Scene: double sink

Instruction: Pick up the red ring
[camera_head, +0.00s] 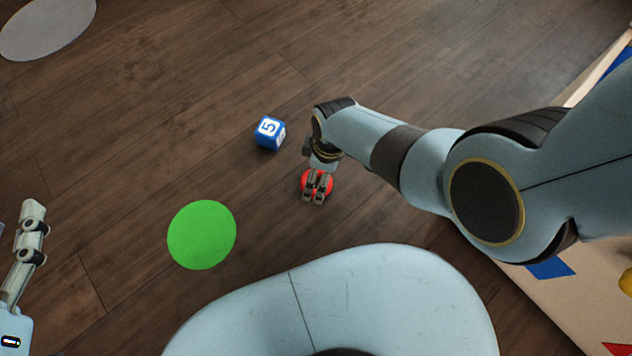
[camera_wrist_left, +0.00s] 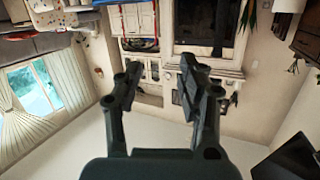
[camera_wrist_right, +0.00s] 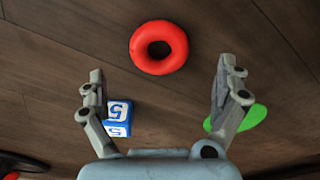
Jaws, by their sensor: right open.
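The red ring (camera_head: 303,183) lies on the wooden floor, partly hidden under my right gripper (camera_head: 313,200) in the head view. In the right wrist view the whole red ring (camera_wrist_right: 137,47) shows, with its hole facing up. It lies beyond the fingertips, roughly midway between them. My right gripper (camera_wrist_right: 158,77) is open and empty, its fingers apart from the ring. My left gripper (camera_head: 33,212) is at the left edge of the head view, away from the ring. In the left wrist view its fingers (camera_wrist_left: 161,70) are spread with nothing between them.
A blue-and-white number cube (camera_head: 269,133) is on the floor left of my right arm. A flat green disc (camera_head: 201,235) lies lower left. A grey disc (camera_head: 47,27) is at the top left. A pale board with coloured shapes (camera_head: 575,297) lies at the right.

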